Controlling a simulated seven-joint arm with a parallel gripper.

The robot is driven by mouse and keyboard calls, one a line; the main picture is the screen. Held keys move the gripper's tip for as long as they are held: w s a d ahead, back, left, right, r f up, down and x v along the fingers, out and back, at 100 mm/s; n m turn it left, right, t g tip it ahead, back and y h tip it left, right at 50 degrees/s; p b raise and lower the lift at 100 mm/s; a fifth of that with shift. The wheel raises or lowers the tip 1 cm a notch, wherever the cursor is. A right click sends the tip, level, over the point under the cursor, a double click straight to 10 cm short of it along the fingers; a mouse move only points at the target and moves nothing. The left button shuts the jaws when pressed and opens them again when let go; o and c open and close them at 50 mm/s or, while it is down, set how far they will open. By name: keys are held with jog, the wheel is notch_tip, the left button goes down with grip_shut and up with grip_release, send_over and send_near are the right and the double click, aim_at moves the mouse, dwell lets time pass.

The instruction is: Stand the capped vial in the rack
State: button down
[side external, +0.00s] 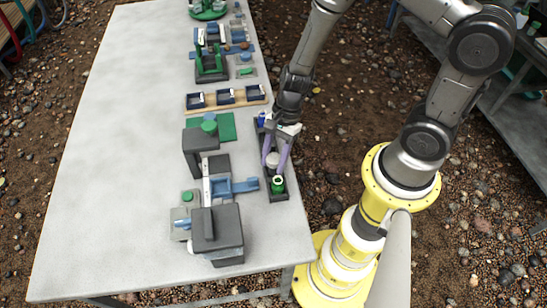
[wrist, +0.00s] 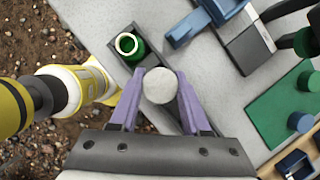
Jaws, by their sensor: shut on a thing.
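The capped vial shows as a round white cap (wrist: 160,86) between my fingertips, and also as a pale shape in the side view (side external: 272,159). My gripper (side external: 275,163), with purple fingers, points down and is shut on it; the fingers also show in the wrist view (wrist: 158,100). The dark narrow rack (side external: 265,143) lies along the table's right edge, under my gripper. A green open-topped container (side external: 278,184) stands at the rack's near end and shows in the wrist view (wrist: 128,45). The vial's body is hidden, so I cannot tell whether its bottom touches the rack.
A blue item (side external: 262,119) is at the rack's far end. Grey and blue devices (side external: 216,232) stand left of the rack, beside a green mat (side external: 227,127). A wooden tray with dark boxes (side external: 225,97) lies farther back. The table's left side (side external: 110,150) is clear.

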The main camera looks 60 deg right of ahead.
jog(key=shift+f, duration=0.3)
dwell(0.4)
jog(key=shift+c, duration=1.4)
grip_release()
jog(key=shift+r, duration=3.8)
